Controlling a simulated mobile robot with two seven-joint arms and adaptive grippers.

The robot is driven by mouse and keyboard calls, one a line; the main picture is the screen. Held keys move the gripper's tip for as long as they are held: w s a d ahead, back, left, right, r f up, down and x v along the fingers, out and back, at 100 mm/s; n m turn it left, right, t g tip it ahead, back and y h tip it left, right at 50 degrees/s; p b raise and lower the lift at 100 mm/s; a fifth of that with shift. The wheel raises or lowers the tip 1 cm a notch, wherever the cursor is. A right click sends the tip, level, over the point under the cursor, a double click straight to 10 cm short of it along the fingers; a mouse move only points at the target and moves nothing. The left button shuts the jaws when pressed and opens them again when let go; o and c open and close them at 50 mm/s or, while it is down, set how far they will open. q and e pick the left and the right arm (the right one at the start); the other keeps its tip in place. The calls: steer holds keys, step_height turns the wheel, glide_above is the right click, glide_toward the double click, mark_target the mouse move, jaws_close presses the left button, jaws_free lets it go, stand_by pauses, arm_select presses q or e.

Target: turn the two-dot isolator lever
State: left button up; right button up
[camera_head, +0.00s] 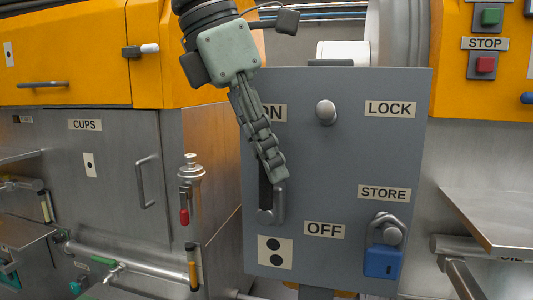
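A grey isolator panel (345,160) stands in the middle, with ON, LOCK, STORE and OFF labels. A two-dot plate (275,252) is at its lower left. Just above the plate a grey bent handle (277,206), apparently the lever, shows partly beside a dark gap. My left gripper (274,176) reaches down from the top, its fingertips over or right beside the handle's upper part, hiding it and part of the ON label. The fingers are seen side-on and overlap, so their opening and any contact are unclear. My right gripper is not in view.
A round knob (326,112) sticks out between ON and LOCK. A blue padlock (382,261) hangs below STORE. A valve with a red tip (185,214) stands left of the panel. A metal shelf (490,215) juts out at right. Orange cabinets flank the top.

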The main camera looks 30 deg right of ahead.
arm_select(q)
jaws_close()
steer(key=shift+s+d+f+t+y, duration=0.15)
steer(key=shift+s+d+t+y, duration=0.7)
steer(key=shift+s+t+y, duration=0.3)
steer(key=shift+s+d+f+m+t+y, duration=0.2)
steer(key=shift+t+y, duration=0.2)
steer(key=shift+t, duration=0.15)
steer(key=shift+s+d+f+m+t+y, duration=0.1)
steer(key=shift+d+t+y, duration=0.1)
steer(key=shift+t+y, duration=0.25)
